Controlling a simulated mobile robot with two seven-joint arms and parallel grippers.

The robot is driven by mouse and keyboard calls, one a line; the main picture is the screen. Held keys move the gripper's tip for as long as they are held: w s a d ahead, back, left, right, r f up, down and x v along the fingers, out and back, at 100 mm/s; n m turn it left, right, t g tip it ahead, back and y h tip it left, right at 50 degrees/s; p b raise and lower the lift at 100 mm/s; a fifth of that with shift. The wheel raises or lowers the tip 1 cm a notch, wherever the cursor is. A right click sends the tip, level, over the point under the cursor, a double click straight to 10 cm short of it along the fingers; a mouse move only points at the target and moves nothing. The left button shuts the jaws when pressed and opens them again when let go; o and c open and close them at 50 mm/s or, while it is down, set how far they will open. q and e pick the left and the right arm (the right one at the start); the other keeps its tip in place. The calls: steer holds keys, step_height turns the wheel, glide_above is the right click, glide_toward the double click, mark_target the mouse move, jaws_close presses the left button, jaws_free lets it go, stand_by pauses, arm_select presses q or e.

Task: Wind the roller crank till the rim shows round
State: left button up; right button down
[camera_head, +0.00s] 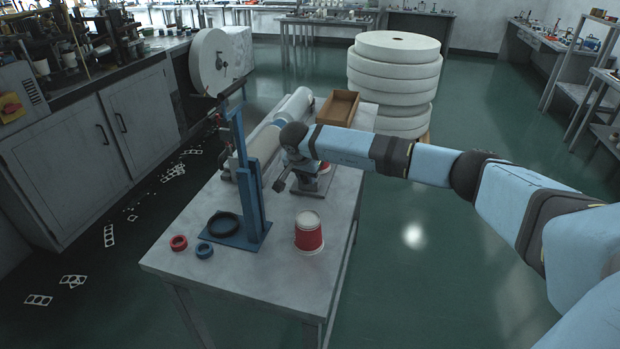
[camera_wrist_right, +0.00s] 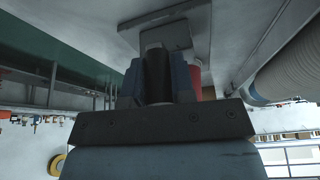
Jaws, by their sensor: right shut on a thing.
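My right gripper (camera_head: 301,164) reaches down over the grey rolling device (camera_head: 316,187) on the pale worktable. In the right wrist view my right gripper (camera_wrist_right: 157,82) is shut on a dark knob (camera_wrist_right: 155,64), which looks like the crank handle. A grey plate (camera_wrist_right: 166,16) lies beyond the fingers. The arm hides much of the crank in the head view. A red cup (camera_head: 324,169) shows partly behind the device; its rim is hidden. My left gripper is out of view.
A blue upright stand (camera_head: 246,180) with a black ring (camera_head: 223,224) rises left of the device. A red ring (camera_head: 178,242) and a blue ring (camera_head: 204,250) lie by it. A wooden tray (camera_head: 338,107) and a long pale roll (camera_head: 288,109) are behind.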

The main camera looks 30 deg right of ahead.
steer(key=m, duration=0.1)
steer(key=w+m+g+b, duration=0.1)
steer(key=m, duration=0.2)
steer(key=shift+w+a+m+g+h, duration=0.15)
steer(key=shift+a+m+g+h, duration=0.15)
steer(key=shift+a+g, duration=0.1)
steer(key=m+g, duration=0.1)
steer(key=m, duration=0.1)
steer(key=w+m+b, duration=0.1)
steer(key=m, duration=0.1)
steer(key=shift+w+a+m+g, duration=0.1)
steer(key=shift+w+m+g, duration=0.05)
steer(key=shift+m+g, duration=0.2)
steer(key=m+g+b, duration=0.1)
steer(key=m, duration=0.1)
steer(key=w+m+y, duration=0.1)
steer(key=m, duration=0.1)
steer(key=shift+w+m+g+b, duration=0.1)
steer(key=shift+m+g+b, duration=0.15)
steer(key=shift+g+b, duration=0.15)
steer(key=shift+w+d+m+g+y+b, duration=0.25)
steer(key=shift+m+y+b, duration=0.1)
steer(key=shift+m, duration=0.7)
steer(key=shift+w+d+m+g+y+b, duration=0.25)
steer(key=shift+m+y+b, duration=0.1)
steer(key=shift+m, duration=0.7)
steer(key=c, duration=1)
jaws_free()
steer(key=shift+o, duration=0.2)
